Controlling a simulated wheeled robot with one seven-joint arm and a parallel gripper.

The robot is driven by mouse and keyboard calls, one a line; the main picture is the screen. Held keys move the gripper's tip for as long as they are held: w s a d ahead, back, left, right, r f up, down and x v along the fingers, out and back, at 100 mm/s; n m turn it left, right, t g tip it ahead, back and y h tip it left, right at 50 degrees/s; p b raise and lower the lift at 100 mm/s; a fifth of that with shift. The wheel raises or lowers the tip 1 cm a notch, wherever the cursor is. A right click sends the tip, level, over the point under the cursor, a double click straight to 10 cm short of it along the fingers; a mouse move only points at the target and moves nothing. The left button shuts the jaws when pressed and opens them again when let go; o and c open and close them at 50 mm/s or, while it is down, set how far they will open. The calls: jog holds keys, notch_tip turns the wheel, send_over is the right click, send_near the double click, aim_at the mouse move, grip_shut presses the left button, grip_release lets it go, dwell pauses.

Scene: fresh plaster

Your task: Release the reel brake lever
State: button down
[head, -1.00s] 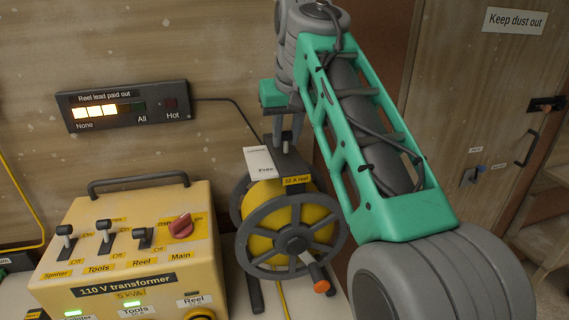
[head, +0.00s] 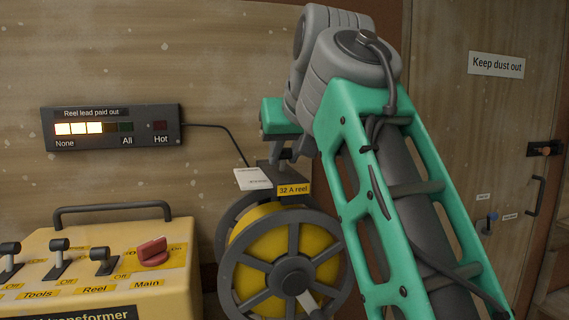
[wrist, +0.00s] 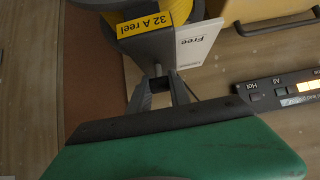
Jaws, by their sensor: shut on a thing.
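The 32 A reel (head: 240,285) carries yellow cable and stands right of the transformer, its yellow name tag (head: 294,189) on the dark top bracket. My gripper (head: 284,153) is above that bracket, pointing down, its fingers partly hidden by my arm. In the wrist view my gripper (wrist: 160,97) is shut on the small grey brake lever (wrist: 158,71), which stands up from the bracket between the fingers. A white card (head: 253,179) sits beside the bracket; in the wrist view "Free" is readable on it. The other end of the lever's travel is hidden.
The yellow transformer (head: 110,255) with switches and a red main knob (head: 152,252) stands left of the reel. A wall panel (head: 113,127) shows several lit bars, with its Hot lamp dark. A wooden door (head: 470,130) with a latch is at right. My arm fills the right centre.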

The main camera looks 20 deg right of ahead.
jog(key=c, duration=1.2)
grip_release()
jog(key=p+v, duration=0.3)
jog(key=v, duration=0.5)
jog(key=shift+d, duration=0.15)
